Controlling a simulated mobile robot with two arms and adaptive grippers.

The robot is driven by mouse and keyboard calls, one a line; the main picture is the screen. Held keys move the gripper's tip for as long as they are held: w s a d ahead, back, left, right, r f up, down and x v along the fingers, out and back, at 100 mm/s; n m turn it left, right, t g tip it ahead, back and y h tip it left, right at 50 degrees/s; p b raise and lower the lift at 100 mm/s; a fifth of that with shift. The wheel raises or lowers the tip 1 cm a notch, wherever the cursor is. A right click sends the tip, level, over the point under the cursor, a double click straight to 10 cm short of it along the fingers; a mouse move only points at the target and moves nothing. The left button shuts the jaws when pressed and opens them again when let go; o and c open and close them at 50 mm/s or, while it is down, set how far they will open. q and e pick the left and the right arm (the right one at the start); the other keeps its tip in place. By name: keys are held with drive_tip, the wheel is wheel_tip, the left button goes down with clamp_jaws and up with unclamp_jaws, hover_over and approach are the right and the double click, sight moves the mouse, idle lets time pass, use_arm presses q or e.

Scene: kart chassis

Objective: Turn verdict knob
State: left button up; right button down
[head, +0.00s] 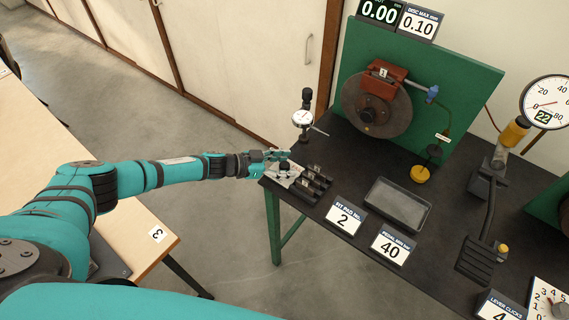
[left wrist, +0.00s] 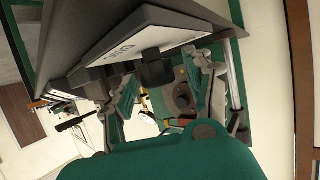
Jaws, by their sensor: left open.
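My left gripper (head: 278,156) is open at the near left corner of the black bench, above a small pale plate with dark knob-like parts (head: 284,169). In the left wrist view its spread fingers (left wrist: 165,92) frame a small dark block (left wrist: 156,68) by a white labelled plate (left wrist: 150,32); contact cannot be told. A numbered white dial panel (head: 540,294) with a grey knob (head: 561,309) is cut off at the lower right, far from the gripper. I cannot tell which one is the verdict knob. My right gripper is not in view.
Black slotted blocks (head: 312,180), a dial indicator (head: 302,119) and a grey tray (head: 398,205) are near the gripper. Number cards (head: 345,216) line the front edge. A brake disc (head: 376,103) stands behind; a pedal (head: 480,255) is at the right.

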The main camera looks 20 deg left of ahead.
use_arm(q)
drive_tip(key=v, duration=1.2)
